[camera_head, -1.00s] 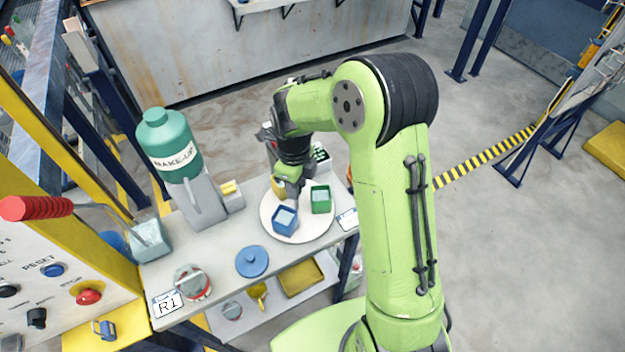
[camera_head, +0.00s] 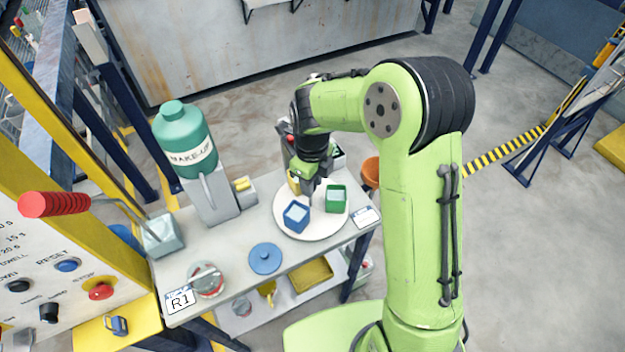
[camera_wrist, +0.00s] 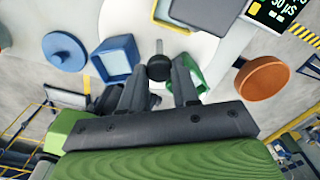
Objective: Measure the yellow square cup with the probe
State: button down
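The yellow square cup (camera_head: 293,182) stands at the back left of the round white plate (camera_head: 283,221), partly hidden behind my gripper (camera_head: 316,186). In the wrist view the yellow cup (camera_wrist: 174,27) is cut off by the top edge. My gripper (camera_wrist: 159,66) points down over the plate, between the cups. Its fingers close on both sides of a dark round knob with a thin stem, which looks like the probe (camera_wrist: 159,68). The probe's lower end is hard to make out. A blue square cup (camera_head: 296,216) and a green square cup (camera_head: 336,199) stand on the plate.
A meter with a lit display (camera_wrist: 267,10) stands behind the plate. An orange round bowl (camera_head: 371,172) is right of it.

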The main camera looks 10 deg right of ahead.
jog(key=c, duration=0.8)
grip_release()
notch_tip(320, 180, up, 16)
jog(key=shift+f+p, duration=0.1)
jog(key=shift+p, duration=1)
